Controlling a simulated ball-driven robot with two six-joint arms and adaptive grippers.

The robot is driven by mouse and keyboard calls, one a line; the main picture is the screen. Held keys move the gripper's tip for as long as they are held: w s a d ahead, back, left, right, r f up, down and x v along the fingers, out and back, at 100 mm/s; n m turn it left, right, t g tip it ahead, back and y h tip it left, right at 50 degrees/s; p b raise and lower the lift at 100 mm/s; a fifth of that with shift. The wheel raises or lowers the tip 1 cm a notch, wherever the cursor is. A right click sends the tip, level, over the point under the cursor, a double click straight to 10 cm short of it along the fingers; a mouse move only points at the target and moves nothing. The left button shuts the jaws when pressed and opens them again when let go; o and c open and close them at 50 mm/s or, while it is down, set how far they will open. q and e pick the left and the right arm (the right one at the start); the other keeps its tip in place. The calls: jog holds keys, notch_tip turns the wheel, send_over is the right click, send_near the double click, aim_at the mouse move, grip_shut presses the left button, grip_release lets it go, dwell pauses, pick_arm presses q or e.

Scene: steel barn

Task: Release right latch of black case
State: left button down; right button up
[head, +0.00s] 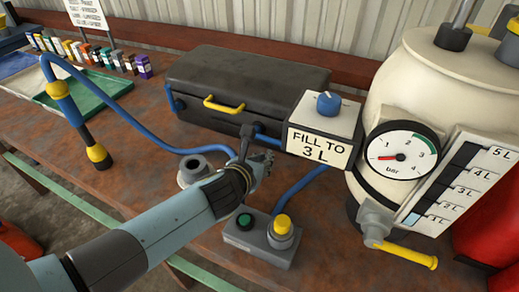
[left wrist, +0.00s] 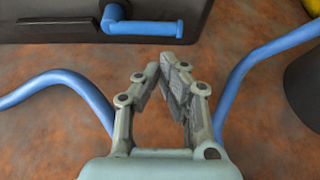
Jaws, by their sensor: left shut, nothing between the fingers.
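The black case (head: 250,75) lies shut on the rusty bench, with a yellow handle (head: 223,105) on its front. Its left latch (head: 175,101) is blue. The blue right latch (head: 266,138) is partly hidden behind the sign box and my gripper. In the left wrist view the blue latch (left wrist: 145,28) lies horizontally across the case front (left wrist: 50,22). My left gripper (head: 255,160) is in front of the case near the right latch, shut and empty. In the left wrist view its fingertips (left wrist: 162,68) are below the latch, apart from it. My right gripper is not in view.
A sign box (head: 318,145) with a blue knob stands close right of the latch. A cream tank (head: 430,90) with gauge and yellow-handled tap stands farther right. A button box (head: 262,240) is in front. Blue hoses (head: 130,110) cross the bench; trays and small bottles are at left.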

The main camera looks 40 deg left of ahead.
pick_arm(q)
jog(key=b+x, duration=0.1)
jog(key=x, duration=0.4)
jog(key=shift+w+a+f, duration=0.15)
jog(key=shift+w+f, duration=0.05)
jog(key=shift+w, duration=0.15)
jog(key=shift+w, duration=0.15)
